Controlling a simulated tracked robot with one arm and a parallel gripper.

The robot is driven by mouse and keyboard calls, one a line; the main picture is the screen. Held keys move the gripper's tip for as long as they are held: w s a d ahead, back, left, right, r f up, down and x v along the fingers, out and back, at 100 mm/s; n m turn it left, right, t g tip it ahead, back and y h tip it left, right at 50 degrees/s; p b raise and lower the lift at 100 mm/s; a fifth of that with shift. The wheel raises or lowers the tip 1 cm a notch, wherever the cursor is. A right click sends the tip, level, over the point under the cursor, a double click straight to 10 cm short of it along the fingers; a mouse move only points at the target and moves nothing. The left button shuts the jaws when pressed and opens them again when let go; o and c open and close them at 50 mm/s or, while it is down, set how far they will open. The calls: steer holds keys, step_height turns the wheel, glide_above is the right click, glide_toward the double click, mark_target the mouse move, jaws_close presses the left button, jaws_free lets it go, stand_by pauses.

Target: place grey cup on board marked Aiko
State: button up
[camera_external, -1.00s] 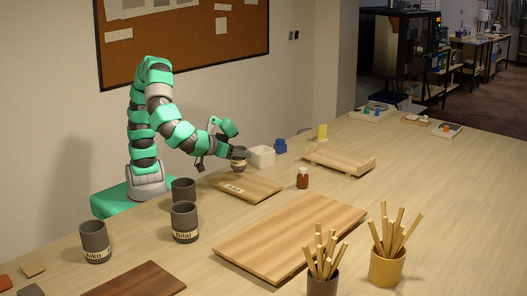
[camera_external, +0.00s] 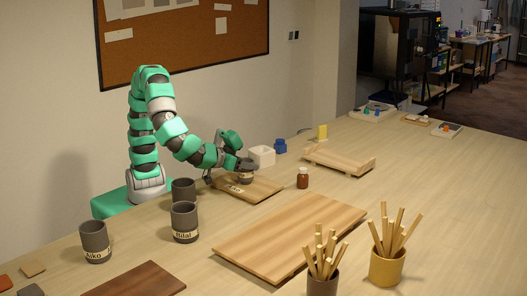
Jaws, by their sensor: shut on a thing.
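My gripper (camera_external: 240,168) is shut on a small grey cup (camera_external: 246,178) with a pale label band. The cup is upright at the far part of a small wooden board (camera_external: 258,189). Its base looks on or just over the board; I cannot tell which. The board has a pale name tag (camera_external: 235,188) at its left, too small to read surely. Other grey cups stand to the left: one marked Aiko (camera_external: 95,238), one marked Bilal (camera_external: 185,220), and one with no label in view (camera_external: 183,190).
A larger bare wooden board (camera_external: 290,240) lies in front. A brown bottle (camera_external: 302,179), a white box (camera_external: 262,156) and a blue jar (camera_external: 280,147) stand near the small board. Stick-filled pots (camera_external: 386,267) stand at front right.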

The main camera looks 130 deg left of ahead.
steer(key=o, duration=1)
steer(key=shift+o, duration=0.2)
steer(key=shift+d+r, duration=0.15)
steer(key=p+v, duration=0.1)
steer(key=v, duration=0.3)
steer(key=shift+s+d+r, duration=0.1)
steer(key=shift+d, duration=0.3)
step_height(320, 180, up, 7)
steer(key=p, duration=0.2)
steer(key=shift+a, duration=0.1)
